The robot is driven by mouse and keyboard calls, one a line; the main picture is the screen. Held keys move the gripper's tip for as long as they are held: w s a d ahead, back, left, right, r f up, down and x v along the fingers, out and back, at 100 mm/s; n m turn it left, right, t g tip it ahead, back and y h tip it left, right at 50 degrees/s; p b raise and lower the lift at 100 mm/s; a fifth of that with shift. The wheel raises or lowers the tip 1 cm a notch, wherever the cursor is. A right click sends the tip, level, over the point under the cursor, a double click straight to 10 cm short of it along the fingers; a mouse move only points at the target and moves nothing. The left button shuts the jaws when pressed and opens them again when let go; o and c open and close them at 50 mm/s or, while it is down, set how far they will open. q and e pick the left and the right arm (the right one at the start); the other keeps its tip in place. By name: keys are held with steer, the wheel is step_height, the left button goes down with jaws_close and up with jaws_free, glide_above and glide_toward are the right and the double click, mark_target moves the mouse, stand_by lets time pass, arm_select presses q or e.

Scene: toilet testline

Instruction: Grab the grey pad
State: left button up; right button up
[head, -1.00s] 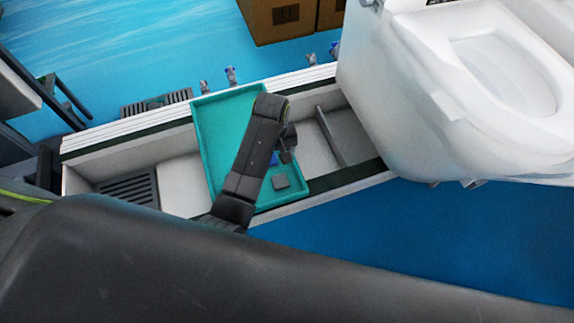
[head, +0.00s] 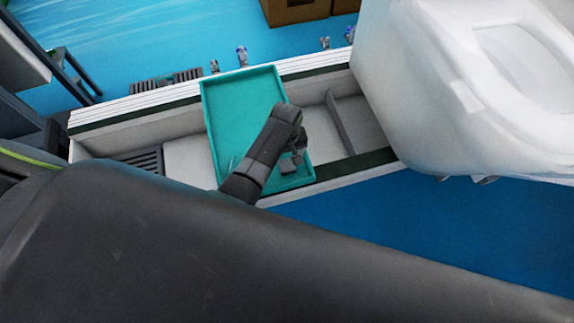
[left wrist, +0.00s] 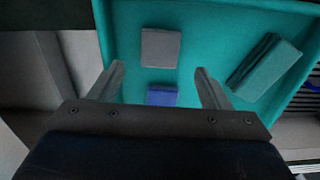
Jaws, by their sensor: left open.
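The grey pad (head: 290,167) is a small flat square in the near end of the teal tray (head: 228,110). In the left wrist view the grey pad (left wrist: 161,47) lies just beyond my fingertips, roughly centred between them. My left gripper (head: 299,153) is over the tray close to the pad, partly hidden by its own wrist. In the left wrist view the left gripper (left wrist: 160,80) is open, with nothing held. A blue block (left wrist: 162,95) shows between the fingers. My right gripper is not in view.
The tray stands on a long white line with a slatted grate (head: 142,160) and a divider (head: 341,125). A white toilet (head: 470,90) stands close on the right. A brown box (head: 295,10) is at the back. My dark arm fills the foreground.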

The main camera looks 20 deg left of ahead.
mark_target(287, 163)
arm_select(q)
steer(key=shift+f+b, duration=0.4)
steer(key=shift+f, duration=2)
steer(key=c, duration=1.1)
